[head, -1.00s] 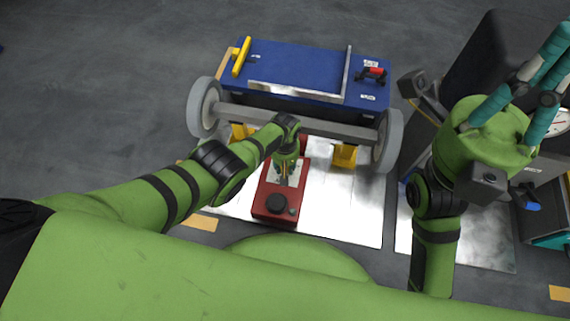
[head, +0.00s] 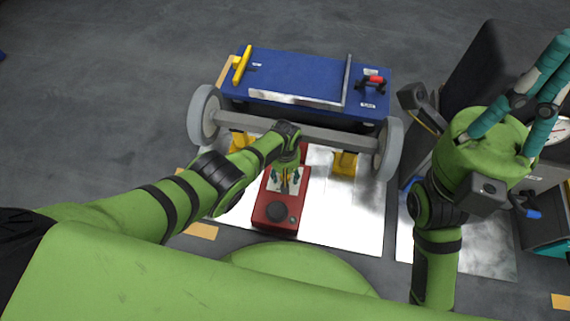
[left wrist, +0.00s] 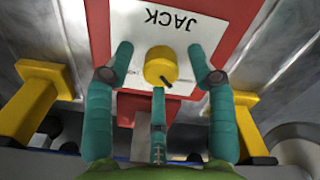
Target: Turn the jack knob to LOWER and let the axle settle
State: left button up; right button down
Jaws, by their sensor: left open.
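The red jack (head: 262,212) lies on the bright floor plate, below the axle (head: 330,134) in the head view. Its white label reads JACK, upside down in the left wrist view (left wrist: 188,21). The round yellow knob (left wrist: 160,64) has a black pointer aimed to the lower right. My left gripper (head: 285,183) is over the label, open, its teal fingers spread around the knob with gaps at both sides in the left wrist view (left wrist: 160,58). The axle carries a grey wheel at each end. My right gripper (head: 535,85) is raised at the right with its fingers apart and empty.
A blue chassis (head: 300,75) sits behind the axle. Yellow stands (head: 344,163) are under the axle on both sides of the jack. A black dial (head: 277,212) is on the jack's near end. Dark equipment with a gauge (head: 556,128) stands at the right.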

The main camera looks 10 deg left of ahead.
pick_arm(q)
notch_tip(320, 180, up, 12)
jog(key=shift+f, duration=0.15)
dwell(0.6)
dwell(0.4)
